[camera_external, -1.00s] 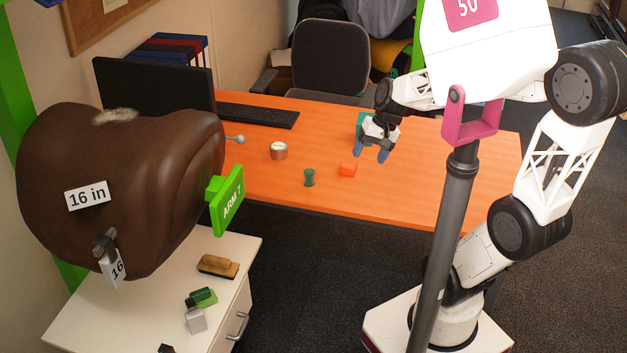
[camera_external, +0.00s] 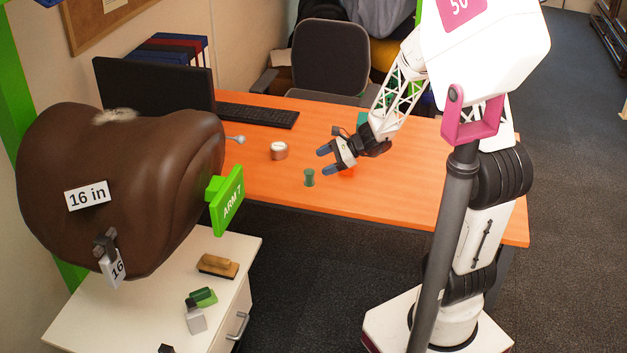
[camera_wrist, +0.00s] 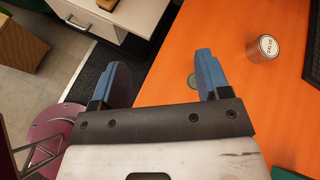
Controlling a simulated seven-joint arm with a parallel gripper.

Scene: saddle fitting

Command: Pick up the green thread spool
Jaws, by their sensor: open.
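The green thread spool (camera_external: 309,177) stands upright on the orange desk near its front edge. In the wrist view the green spool (camera_wrist: 192,81) shows only partly, just left of the right finger. My gripper (camera_external: 325,160) is open and empty, above the desk and a little to the right of and behind the spool in the external view. In the wrist view my gripper (camera_wrist: 160,78) has its two blue fingers wide apart, with the desk edge running between them.
A round tin (camera_external: 279,150) stands on the orange desk (camera_external: 400,205) left of the spool; it also shows in the wrist view (camera_wrist: 263,48). A keyboard (camera_external: 257,115) lies further back. A brown saddle (camera_external: 150,190) stands at left.

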